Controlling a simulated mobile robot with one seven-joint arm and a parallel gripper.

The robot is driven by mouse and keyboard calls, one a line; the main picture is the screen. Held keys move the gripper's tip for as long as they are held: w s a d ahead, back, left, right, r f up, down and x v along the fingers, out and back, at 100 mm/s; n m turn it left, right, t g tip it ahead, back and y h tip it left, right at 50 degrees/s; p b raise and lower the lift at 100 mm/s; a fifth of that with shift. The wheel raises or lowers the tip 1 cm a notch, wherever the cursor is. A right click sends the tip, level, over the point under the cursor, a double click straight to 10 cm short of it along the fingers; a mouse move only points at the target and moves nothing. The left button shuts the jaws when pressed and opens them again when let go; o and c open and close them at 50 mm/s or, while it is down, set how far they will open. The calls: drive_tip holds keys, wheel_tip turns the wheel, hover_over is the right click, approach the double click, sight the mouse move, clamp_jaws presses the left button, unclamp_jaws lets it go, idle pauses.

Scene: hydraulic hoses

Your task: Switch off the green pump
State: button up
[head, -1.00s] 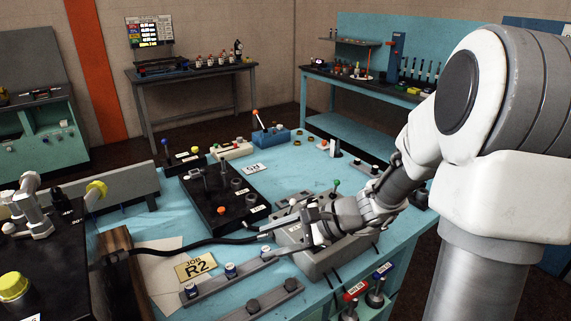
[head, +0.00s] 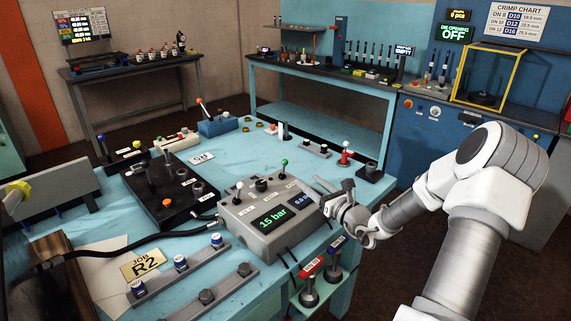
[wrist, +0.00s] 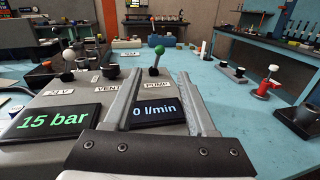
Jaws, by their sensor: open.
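The green-knobbed pump lever (head: 284,163) stands on top of the grey control box (head: 245,228), near its back right corner. In the wrist view the green knob (wrist: 159,50) stands above the PUMP label (wrist: 158,86), its stem nearly upright. The box's displays read 15 bar (head: 272,221) and, in the wrist view, 0 l/min (wrist: 155,109). My gripper (head: 325,192) is open and empty at the right side of the box. In the wrist view its fingers (wrist: 155,75) spread either side of the lever, which appears beyond them, apart from both.
A white-knobbed lever (wrist: 67,50) and a black knob (wrist: 110,71) stand left on the box.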

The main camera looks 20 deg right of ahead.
sight(287, 164)
drive_tip(key=w, duration=0.4)
drive_tip(key=w+a, duration=0.1)
drive_tip(key=w, duration=0.4)
drive_tip(key=w+a, duration=0.1)
drive_tip(key=w, duration=0.3)
drive_tip(key=shift+w+a, duration=0.1)
drive_tip(key=shift+w, duration=0.3)
clamp_jaws()
